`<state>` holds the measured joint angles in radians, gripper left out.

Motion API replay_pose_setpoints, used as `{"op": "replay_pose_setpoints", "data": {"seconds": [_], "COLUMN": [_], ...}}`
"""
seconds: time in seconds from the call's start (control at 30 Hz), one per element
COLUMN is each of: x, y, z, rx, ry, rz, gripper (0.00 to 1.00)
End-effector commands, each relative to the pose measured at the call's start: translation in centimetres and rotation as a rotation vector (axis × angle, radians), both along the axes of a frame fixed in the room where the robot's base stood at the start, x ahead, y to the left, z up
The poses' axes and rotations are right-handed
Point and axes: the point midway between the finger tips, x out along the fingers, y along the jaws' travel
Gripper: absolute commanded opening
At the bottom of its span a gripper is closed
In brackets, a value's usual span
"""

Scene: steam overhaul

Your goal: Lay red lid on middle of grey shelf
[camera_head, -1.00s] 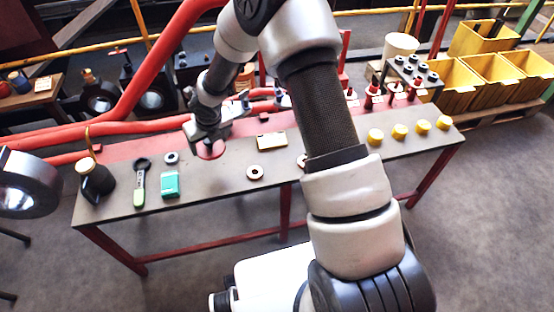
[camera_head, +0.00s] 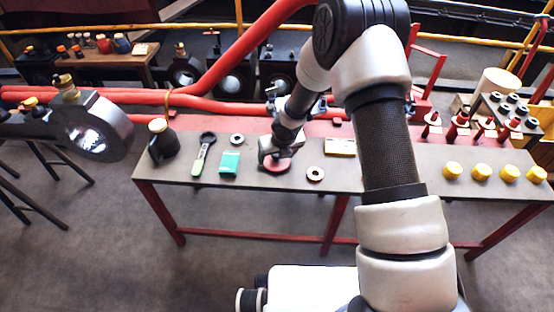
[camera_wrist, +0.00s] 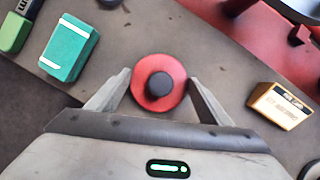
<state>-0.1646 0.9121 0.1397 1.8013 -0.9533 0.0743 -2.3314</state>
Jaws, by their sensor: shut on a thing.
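The red lid (camera_wrist: 142,97) is a round disc with a black knob in its middle. It also shows in the head view (camera_head: 277,166) under my gripper (camera_head: 274,152). In the wrist view my gripper (camera_wrist: 159,82) is shut on the lid, with one finger on each side. The lid is over the grey front part of the bench top (camera_head: 270,185), between a teal box (camera_head: 229,163) and a pale ring (camera_head: 315,173). I cannot tell whether it touches the surface. I cannot make out a grey shelf apart from this bench top.
A yellowish box (camera_head: 341,147) is right of the lid. Several yellow caps (camera_head: 481,172) stand farther right. Red pipes (camera_head: 150,97) run behind.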

Motion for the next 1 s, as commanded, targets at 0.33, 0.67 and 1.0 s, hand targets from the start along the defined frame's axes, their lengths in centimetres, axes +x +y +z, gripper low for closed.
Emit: {"op": "replay_pose_setpoints", "data": {"seconds": [0.33, 0.67, 1.0], "x": [0.2, 0.1, -0.4], "y": [0.1, 0.0, -0.2], "z": [-0.5, -0.7, 1.3], "rx": [0.001, 0.001, 0.001], "ry": [-0.004, -0.002, -0.003], "rz": [0.000, 0.000, -0.001], "gripper": [0.31, 0.92, 0.92]}}
